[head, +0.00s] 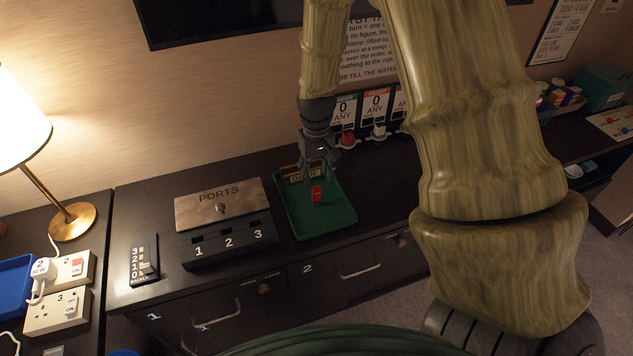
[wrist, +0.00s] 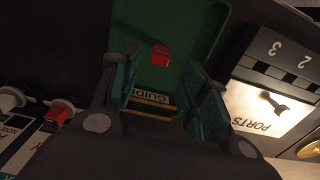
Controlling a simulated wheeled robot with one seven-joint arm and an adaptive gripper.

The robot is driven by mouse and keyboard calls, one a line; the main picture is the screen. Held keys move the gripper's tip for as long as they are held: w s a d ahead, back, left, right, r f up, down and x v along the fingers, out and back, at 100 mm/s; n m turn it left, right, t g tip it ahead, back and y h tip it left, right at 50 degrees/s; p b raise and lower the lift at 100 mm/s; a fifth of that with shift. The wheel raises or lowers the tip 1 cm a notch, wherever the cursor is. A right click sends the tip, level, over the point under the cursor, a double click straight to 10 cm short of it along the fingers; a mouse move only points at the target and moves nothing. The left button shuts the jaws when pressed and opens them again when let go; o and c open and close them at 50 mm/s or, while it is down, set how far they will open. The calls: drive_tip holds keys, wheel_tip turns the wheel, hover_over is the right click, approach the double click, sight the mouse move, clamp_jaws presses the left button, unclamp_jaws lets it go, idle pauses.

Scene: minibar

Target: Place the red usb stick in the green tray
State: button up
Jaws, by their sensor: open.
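The red usb stick (head: 316,194) is inside the green tray (head: 336,224), near the middle of its floor; it looks upright or tilted, I cannot tell which. In the wrist view the red usb stick (wrist: 160,55) shows against the floor of the green tray (wrist: 203,30), beyond my fingertips. My gripper (head: 319,165) is above the back part of the tray, with its fingers spread. In the wrist view my gripper (wrist: 165,82) is open and nothing is between the fingers. The red stick is apart from both fingers.
A "GUIDE" block (wrist: 152,98) sits at the tray's back end. Left of the tray stands the black box with numbered ports (head: 230,243) and a "PORTS" lid (head: 219,203). Behind stand cards and knobs (head: 376,112). A lamp (head: 50,170) and sockets (head: 57,310) are at left.

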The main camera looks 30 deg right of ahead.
drive_tip(key=shift+r+b, duration=0.45)
drive_tip(key=shift+r, duration=2.4)
